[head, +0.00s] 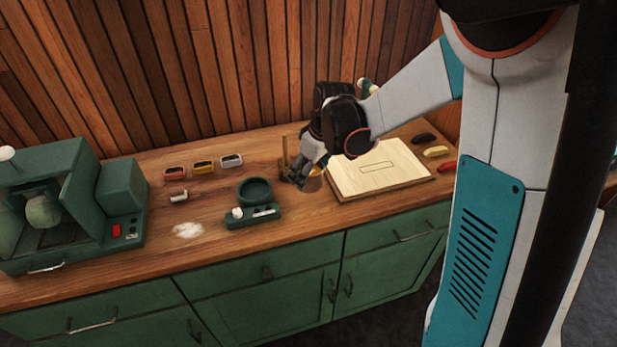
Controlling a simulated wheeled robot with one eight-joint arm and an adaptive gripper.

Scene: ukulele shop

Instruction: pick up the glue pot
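My gripper (297,181) reaches down over the wooden counter, near its middle. Its dark fingers are low, close to the counter top. A small brownish pot (314,183) with an orange-yellow inside or rim shows just right of the fingers, partly hidden by them; it looks like the glue pot. A thin upright wooden stick (285,150) stands just left of the gripper, and I cannot tell if it belongs to the pot. The fingers overlap the pot in the picture. I cannot tell whether they touch it or how far apart they are.
A pale board (385,185) lies right of the gripper. A green device with a round dish (254,192) stands to the left. Small coloured containers (203,166) line the back, and a large green machine (65,205) fills the far left. White powder (187,230) lies near the front edge.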

